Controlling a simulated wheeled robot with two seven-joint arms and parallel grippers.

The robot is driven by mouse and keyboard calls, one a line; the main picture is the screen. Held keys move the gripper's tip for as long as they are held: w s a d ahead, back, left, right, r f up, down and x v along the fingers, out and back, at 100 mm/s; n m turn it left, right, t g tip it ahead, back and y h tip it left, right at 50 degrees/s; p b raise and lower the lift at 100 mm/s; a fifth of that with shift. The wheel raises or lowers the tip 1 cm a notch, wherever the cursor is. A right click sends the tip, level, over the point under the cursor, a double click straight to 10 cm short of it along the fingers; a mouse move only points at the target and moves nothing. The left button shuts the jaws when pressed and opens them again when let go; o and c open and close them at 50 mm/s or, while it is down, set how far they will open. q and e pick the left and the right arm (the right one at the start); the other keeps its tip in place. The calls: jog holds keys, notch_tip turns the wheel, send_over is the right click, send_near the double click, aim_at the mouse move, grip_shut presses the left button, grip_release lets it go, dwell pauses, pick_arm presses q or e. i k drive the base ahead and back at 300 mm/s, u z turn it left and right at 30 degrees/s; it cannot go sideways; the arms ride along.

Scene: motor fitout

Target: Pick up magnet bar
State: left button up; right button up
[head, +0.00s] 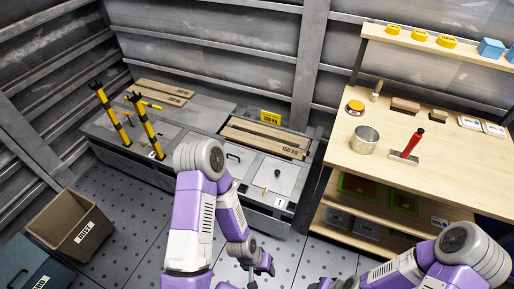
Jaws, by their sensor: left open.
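A tool with a red upright handle (413,142) and a flat grey bar at its foot stands on the wooden workbench (345,150) at the right; it may be the magnet bar, but no label shows. My left gripper (252,278) is low in the middle, over the dark floor in front of the grey pit covers. It is open, with nothing seen between its fingers, and far from the red-handled tool. My right arm comes in at the bottom right; its gripper is not clearly visible.
A metal can (364,140) stands left of the red-handled tool. Yellow-and-black poles (148,127) stand on the grey platform at left, with wooden planks (262,140) marked by weight. A brown bin (72,226) is at lower left. A shelf (440,43) overhangs the bench's back.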

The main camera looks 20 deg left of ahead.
aim_at(405, 157)
jog(key=z, duration=2.15)
jog(key=i, duration=2.05)
jog(key=u, duration=3.55)
